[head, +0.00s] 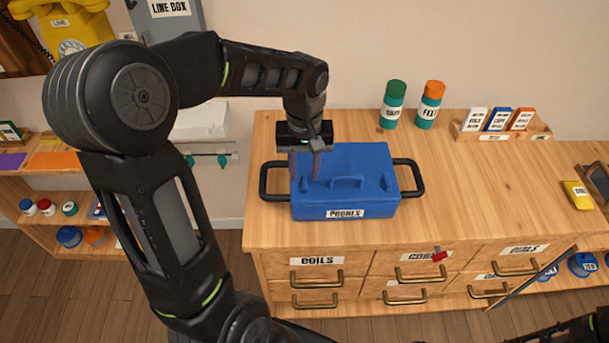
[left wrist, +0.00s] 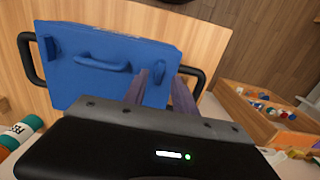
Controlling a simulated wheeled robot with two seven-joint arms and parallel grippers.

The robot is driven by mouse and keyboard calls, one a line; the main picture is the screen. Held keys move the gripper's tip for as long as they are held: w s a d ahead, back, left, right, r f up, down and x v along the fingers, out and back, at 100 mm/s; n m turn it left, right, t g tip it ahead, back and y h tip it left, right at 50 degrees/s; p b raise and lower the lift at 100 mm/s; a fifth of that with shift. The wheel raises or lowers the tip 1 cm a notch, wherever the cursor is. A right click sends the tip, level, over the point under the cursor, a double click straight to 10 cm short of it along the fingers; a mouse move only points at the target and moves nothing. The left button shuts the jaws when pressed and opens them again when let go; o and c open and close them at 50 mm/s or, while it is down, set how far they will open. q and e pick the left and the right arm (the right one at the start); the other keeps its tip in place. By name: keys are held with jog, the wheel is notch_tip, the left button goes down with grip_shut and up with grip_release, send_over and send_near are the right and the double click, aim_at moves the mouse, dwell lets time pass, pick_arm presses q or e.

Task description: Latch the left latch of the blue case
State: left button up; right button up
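The blue case (head: 347,208), labelled PHONES, stands closed on the wooden cabinet top. It has a lid handle (head: 347,181) in the middle and a black loop handle at each end. Small blue latch pieces show near the front of the lid, one at the left (head: 305,187) and one at the right (head: 384,183). My left gripper (head: 306,177) points down over the left part of the lid, its two fingers apart with nothing seen between them. The case also shows in the left wrist view (left wrist: 75,85), where the fingers cover part of it. Contact with the latch cannot be told.
Green (head: 392,105) and orange-capped (head: 430,106) canisters stand behind the case to the right. A wooden rack of small boxes (head: 502,124) is farther right. The cabinet top right of the case is clear. Part of my right arm shows at the lower right corner.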

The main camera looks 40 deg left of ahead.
aim_at(304, 181)
pick_arm(q)
jog(key=shift+f, duration=1.55)
jog(key=shift+c, duration=0.4)
grip_shut()
